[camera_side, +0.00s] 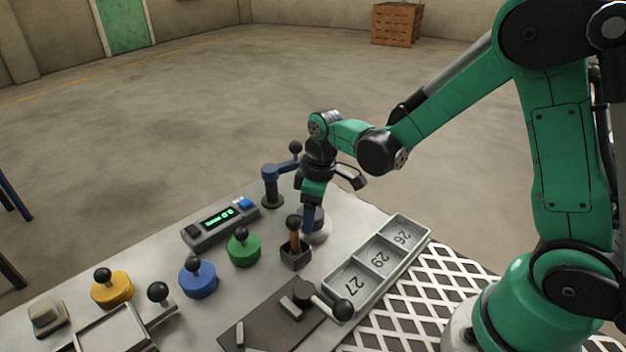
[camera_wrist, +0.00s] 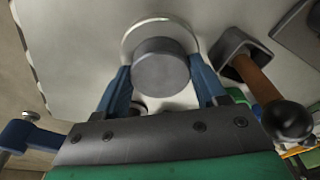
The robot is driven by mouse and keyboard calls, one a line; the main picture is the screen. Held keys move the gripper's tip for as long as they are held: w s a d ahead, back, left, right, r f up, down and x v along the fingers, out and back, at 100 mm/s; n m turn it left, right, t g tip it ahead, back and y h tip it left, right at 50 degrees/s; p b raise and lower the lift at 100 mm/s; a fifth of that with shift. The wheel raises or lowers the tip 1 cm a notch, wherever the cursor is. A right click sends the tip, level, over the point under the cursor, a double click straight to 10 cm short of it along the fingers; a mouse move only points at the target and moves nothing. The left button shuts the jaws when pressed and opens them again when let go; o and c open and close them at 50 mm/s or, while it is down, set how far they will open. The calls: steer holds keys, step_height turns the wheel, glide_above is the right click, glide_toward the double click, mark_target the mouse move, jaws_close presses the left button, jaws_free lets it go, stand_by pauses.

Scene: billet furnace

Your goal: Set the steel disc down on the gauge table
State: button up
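The steel disc (camera_wrist: 160,66), a short grey cylinder, sits between the two blue fingers of my gripper (camera_wrist: 161,78) in the wrist view. Both fingertips meet its sides, so the gripper looks shut on it. Behind the disc is a pale round plate, which I take for the gauge table (camera_wrist: 135,35); its rim shows around the far side of the disc. In the side view my gripper (camera_side: 311,216) points down over the pale round gauge table (camera_side: 322,234), and a finger partly hides the disc. I cannot tell whether the disc touches the plate.
A wooden-handled lever in a dark box (camera_side: 295,251) stands close beside my gripper. A blue crank (camera_side: 272,183) is behind it. A numbered tray (camera_side: 377,262) lies to the right. A display box (camera_side: 220,221) and green (camera_side: 244,249), blue and yellow knobbed discs stand left.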

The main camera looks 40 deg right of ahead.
mark_target(321, 213)
steer(key=o, duration=0.4)
steer(key=shift+o, duration=0.2)
step_height(321, 213, up, 12)
steer(key=s, duration=0.1)
steer(key=s+f+m+t, duration=0.1)
steer(key=s+m+t, duration=0.5)
steer(key=s, duration=0.1)
steer(key=shift+m+h, duration=0.3)
steer(key=shift+h, duration=0.1)
steer(key=shift+f, duration=0.1)
